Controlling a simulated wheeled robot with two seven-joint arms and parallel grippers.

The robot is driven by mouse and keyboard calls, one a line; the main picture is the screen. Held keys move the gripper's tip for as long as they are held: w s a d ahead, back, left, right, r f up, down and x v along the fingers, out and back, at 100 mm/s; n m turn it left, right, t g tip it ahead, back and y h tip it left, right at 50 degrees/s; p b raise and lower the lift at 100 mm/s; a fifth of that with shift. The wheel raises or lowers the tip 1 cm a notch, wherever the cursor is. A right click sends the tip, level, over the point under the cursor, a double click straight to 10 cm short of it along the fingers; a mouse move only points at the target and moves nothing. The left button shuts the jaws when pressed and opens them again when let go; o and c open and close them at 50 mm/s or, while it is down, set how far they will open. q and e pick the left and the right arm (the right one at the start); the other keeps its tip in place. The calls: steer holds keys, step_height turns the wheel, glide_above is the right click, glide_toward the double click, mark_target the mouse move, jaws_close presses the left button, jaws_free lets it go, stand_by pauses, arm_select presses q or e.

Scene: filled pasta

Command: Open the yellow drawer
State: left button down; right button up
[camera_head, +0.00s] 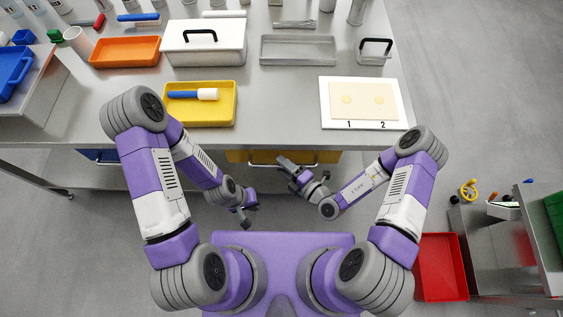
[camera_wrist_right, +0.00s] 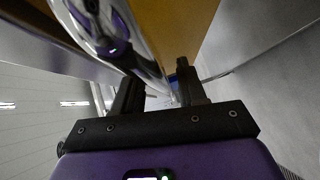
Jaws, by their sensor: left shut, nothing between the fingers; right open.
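The yellow drawer (camera_head: 238,156) shows as a thin strip under the table's front edge, and it looks closed. Its silver handle bar (camera_head: 312,164) runs along the front. My right gripper (camera_head: 285,162) is open at the handle. In the right wrist view the drawer's yellow front (camera_wrist_right: 185,25) is close, and the shiny bar (camera_wrist_right: 148,62) runs down toward the space between the fingers (camera_wrist_right: 160,92). I cannot tell whether they touch it. My left gripper (camera_head: 246,216) is shut and empty, lower and to the left, apart from the drawer.
A blue drawer (camera_head: 100,156) is at the left under the table (camera_head: 275,125). On the table stand a yellow tray (camera_head: 200,115) with a roller, a white numbered board (camera_head: 325,105) and a white lidded box (camera_head: 205,55). A red bin (camera_head: 440,265) is at the lower right.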

steer(key=shift+w+a, duration=0.1)
steer(key=shift+a, duration=0.05)
steer(key=shift+c, duration=0.3)
jaws_close()
